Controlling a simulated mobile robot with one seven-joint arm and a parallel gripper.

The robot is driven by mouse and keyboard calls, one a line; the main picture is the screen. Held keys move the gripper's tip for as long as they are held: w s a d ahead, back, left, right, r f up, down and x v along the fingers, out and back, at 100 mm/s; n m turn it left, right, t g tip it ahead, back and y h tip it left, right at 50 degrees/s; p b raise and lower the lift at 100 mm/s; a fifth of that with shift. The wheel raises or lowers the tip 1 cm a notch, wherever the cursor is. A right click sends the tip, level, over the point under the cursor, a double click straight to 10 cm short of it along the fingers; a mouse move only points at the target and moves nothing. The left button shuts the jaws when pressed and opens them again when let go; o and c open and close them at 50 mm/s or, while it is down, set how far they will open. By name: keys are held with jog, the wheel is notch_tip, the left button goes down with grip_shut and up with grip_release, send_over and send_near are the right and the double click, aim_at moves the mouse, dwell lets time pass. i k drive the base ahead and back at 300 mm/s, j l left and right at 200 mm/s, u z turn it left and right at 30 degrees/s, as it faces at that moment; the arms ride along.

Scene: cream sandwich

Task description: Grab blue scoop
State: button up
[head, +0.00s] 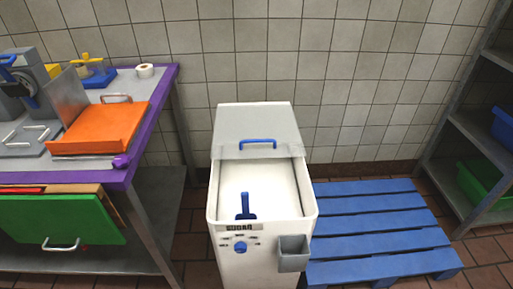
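A blue scoop (245,206) shows inside the open front of a white bin (213,196) labelled "SUGAR". Its handle stands up near the bin's front wall. The lower part of the scoop is hidden behind that wall or in the white contents (262,185). The bin's grey lid (256,122) has a blue handle and covers the back part, leaving the front open. My gripper is not in view.
A grey holder (293,252) hangs on the bin's front right. A blue pallet (375,230) lies on the floor to the right, near a metal shelf (470,140). A purple-edged counter (150,115) with an orange board (102,127) stands to the left.

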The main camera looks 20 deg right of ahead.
aim_at(245, 215)
jog(key=i+l+u, duration=0.1)
jog(key=l+u, duration=0.4)
jog(key=l, duration=0.65)
jog(key=k+l+u, duration=0.15)
jog(key=l+u, duration=0.3)
jog(key=l, duration=0.65)
